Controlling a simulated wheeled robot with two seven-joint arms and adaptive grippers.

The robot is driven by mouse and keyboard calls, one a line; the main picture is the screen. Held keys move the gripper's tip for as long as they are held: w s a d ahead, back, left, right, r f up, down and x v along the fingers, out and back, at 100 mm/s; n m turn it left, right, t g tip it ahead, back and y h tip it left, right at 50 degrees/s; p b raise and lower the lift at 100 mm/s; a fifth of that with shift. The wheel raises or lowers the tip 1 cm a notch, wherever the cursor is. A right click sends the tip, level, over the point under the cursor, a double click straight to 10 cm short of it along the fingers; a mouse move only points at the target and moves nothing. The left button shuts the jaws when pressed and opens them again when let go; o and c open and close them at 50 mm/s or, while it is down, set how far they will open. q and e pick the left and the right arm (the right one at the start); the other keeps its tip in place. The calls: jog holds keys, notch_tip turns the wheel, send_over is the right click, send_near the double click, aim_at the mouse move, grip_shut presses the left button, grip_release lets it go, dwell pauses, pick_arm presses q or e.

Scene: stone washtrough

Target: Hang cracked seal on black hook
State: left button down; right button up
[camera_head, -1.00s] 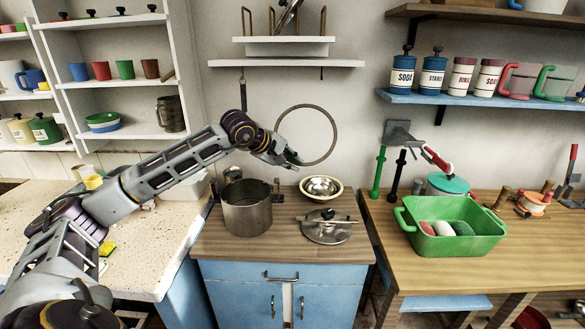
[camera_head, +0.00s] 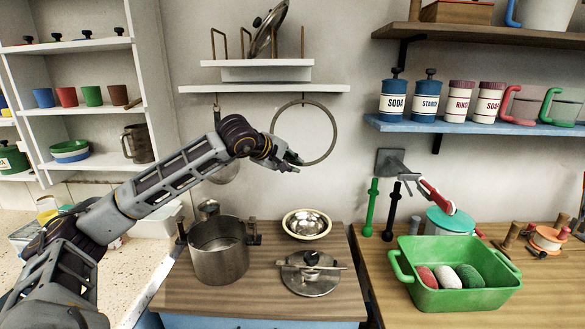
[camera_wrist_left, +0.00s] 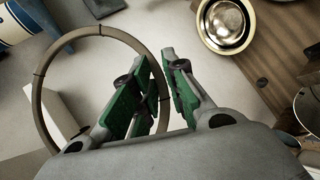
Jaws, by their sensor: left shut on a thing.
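The seal is a large thin grey-brown ring (camera_head: 333,150), held upright in front of the wall. Its top lies just below the underside of the small white shelf (camera_head: 262,88). My left gripper (camera_head: 293,163) is shut on the ring's lower left side. In the left wrist view the ring (camera_wrist_left: 40,95) runs between the green finger pads (camera_wrist_left: 158,92). A small dark hook (camera_head: 303,96) shows faintly under the shelf, right at the ring's top. I cannot tell whether the ring touches it or is in front of it. My right gripper is out of view.
A ladle (camera_head: 217,112) hangs under the shelf's left part, partly behind my arm. Below stand a steel pot (camera_head: 218,262), a metal bowl (camera_head: 307,223) and a lid (camera_head: 311,275). A green tub (camera_head: 455,295) is at right. The wall around the ring is clear.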

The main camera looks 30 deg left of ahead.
pick_arm(q)
jog(key=shift+s+r, duration=0.1)
jog(key=shift+w+a+p, duration=0.3)
jog(key=shift+w+p, duration=0.15)
jog(key=shift+w, duration=0.05)
jog(key=shift+w+a+p, duration=0.3)
jog(key=shift+w+p, duration=0.1)
jog(key=shift+w, duration=0.1)
jog(key=w+a+f+p, duration=0.1)
jog(key=w+a+p, duration=0.2)
jog(key=w, duration=0.3)
jog(key=shift+w+a+f, duration=0.2)
jog(key=shift+a+f, duration=0.1)
jog(key=shift+a, duration=0.15)
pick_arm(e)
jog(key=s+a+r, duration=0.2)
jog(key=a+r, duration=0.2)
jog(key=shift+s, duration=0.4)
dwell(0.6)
